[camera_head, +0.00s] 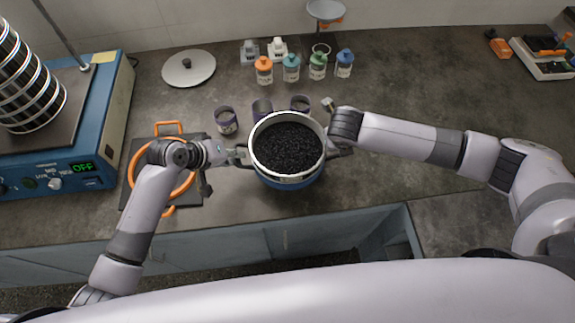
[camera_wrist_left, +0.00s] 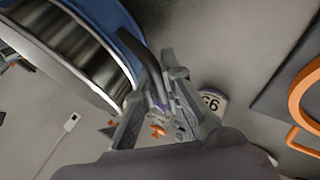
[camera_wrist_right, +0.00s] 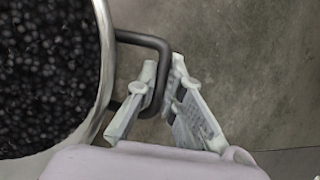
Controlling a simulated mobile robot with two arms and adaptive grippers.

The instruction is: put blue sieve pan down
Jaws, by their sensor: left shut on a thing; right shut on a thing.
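The blue sieve pan (camera_head: 287,184) is in the middle of the head view, near the counter's front edge. Its pale rim surrounds black granules, which also show in the right wrist view (camera_wrist_right: 45,70). It looks roughly level; I cannot tell for sure whether its bottom touches the counter. My left gripper (camera_head: 240,155) is shut on the pan's left handle; the dark handle bar shows between the fingers in the left wrist view (camera_wrist_left: 154,75). My right gripper (camera_wrist_right: 163,80) is shut on the right handle; in the head view my wrist partly hides it.
A sieve shaker (camera_head: 103,110) with a blue housing stands at the left. An orange ring-shaped piece on a dark plate (camera_head: 140,198) lies left of the pan. Small purple-banded cups (camera_head: 226,121) stand just behind it, several bottles (camera_head: 291,68) farther back. The counter at right is mostly clear.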

